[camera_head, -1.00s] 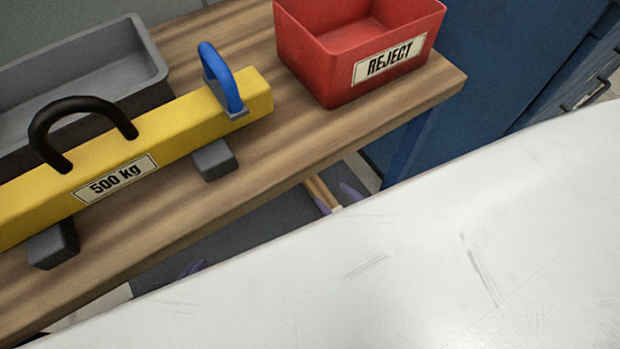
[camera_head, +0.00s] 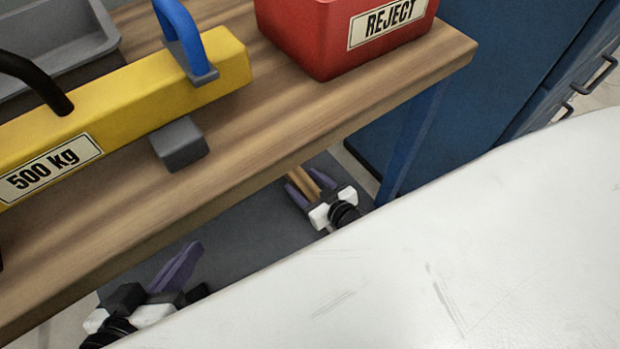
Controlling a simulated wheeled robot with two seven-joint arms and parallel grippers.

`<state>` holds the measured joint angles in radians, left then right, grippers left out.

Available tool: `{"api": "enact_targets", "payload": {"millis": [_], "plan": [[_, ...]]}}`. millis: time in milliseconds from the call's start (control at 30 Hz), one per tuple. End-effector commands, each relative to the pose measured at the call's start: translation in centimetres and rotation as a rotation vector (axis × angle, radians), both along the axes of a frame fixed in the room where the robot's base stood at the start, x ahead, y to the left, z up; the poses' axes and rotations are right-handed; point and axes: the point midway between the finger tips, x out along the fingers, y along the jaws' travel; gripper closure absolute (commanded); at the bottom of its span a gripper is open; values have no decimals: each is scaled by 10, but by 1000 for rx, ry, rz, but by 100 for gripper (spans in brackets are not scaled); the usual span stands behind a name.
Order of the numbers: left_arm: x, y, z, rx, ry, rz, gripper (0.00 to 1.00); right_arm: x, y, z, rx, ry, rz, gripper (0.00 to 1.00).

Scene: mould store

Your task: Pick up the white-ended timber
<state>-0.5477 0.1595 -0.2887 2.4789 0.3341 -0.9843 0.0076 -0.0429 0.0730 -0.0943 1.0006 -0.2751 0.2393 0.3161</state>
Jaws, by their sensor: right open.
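A narrow light-brown timber (camera_head: 303,184) shows below the workbench, partly hidden under its front edge. No white end shows on it now; my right gripper covers the near part. My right gripper (camera_head: 304,179) is open, with one purple finger on each side of the timber. I cannot tell whether either finger touches it. My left gripper (camera_head: 187,258) is further left below the bench edge, apart from the timber. Its purple fingers overlap in this view, so their gap cannot be judged.
The wooden bench top (camera_head: 240,140) overhangs both grippers. On it are a yellow 500 kg beam (camera_head: 120,105), a grey tray (camera_head: 60,45) and a red REJECT bin (camera_head: 315,45). A blue bench leg (camera_head: 412,145) stands right of the timber. A dark grey surface (camera_head: 245,235) lies below.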

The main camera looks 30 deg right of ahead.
Motion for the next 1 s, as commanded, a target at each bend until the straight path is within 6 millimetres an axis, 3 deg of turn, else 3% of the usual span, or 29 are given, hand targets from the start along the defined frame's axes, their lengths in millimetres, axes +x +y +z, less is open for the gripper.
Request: {"api": "enact_targets", "payload": {"millis": [300, 600, 867, 1000], "plan": [[0, -2, 4, -16, -11, -1, 100, 5, 0, -1, -1, 0, 0, 45], [0, -2, 4, -15, -10, -1, 100, 5, 0, -2, -1, 1, 0, 95], [0, -1, 6, -12, -11, 0, 100, 5, 1, 3, -1, -3, 0, 97], [0, 3, 6, 22, 8, 2, 100, 5, 0, 22, -1, -3, 0, 97]]}}
